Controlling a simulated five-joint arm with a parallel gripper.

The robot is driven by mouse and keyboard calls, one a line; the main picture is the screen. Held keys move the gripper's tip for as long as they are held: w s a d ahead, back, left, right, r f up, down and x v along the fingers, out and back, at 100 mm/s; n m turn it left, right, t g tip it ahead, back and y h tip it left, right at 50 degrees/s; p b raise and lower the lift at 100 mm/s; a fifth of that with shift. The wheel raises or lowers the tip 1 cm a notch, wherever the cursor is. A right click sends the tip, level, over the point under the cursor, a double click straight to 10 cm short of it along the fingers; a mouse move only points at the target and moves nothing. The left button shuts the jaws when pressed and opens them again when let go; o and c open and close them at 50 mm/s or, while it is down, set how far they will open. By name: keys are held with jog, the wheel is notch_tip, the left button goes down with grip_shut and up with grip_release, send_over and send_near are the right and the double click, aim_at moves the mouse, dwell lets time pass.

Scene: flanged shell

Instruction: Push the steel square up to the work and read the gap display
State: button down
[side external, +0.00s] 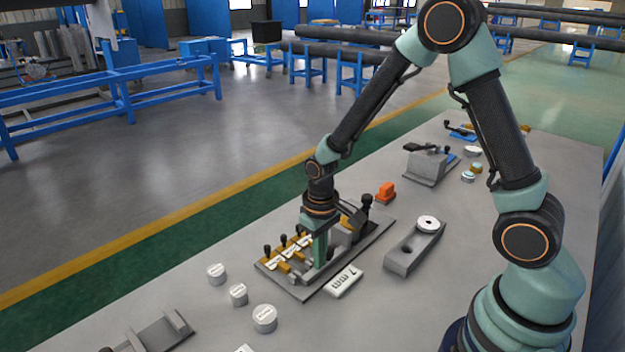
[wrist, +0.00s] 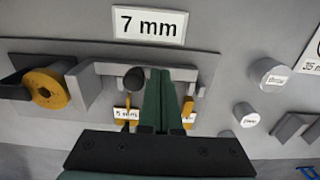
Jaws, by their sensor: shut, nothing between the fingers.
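The gap display (side external: 343,281) is a white plate lying in front of the fixture plate; in the wrist view the display (wrist: 150,25) reads 7 mm. The work, with a yellow-orange ring flange (wrist: 48,89), lies at the left in the wrist view. A grey angled piece, apparently the steel square (wrist: 88,84), stands close beside the flange; I cannot tell whether they touch. My gripper (side external: 318,264) points down over the fixture, its green fingers shut and empty. In the wrist view the gripper (wrist: 167,82) is right of the square, between labelled yellow levers, and hides part of the fixture.
Several black-knobbed yellow levers (side external: 283,254) with white labels stand left of my gripper. Lidded round pots (side external: 238,295) stand further left. A grey block with a white disc (side external: 428,223), an orange block (side external: 386,193) and a grey clamp fixture (side external: 428,165) stand right and behind.

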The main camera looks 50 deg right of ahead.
jog(key=shift+d, duration=0.8)
dwell(0.4)
jog(key=shift+a, duration=0.3)
jog(key=shift+r, duration=3.5)
jog(key=s+r+t, duration=0.2)
jog(key=s+r, duration=0.2)
jog(key=r, duration=0.3)
jog(key=s+r+t, duration=0.3)
jog(key=s+r, duration=0.1)
jog(key=r, duration=0.4)
jog(key=shift+d+r+t, duration=0.25)
jog(key=shift+d+t, duration=0.05)
jog(key=shift+d, duration=0.1)
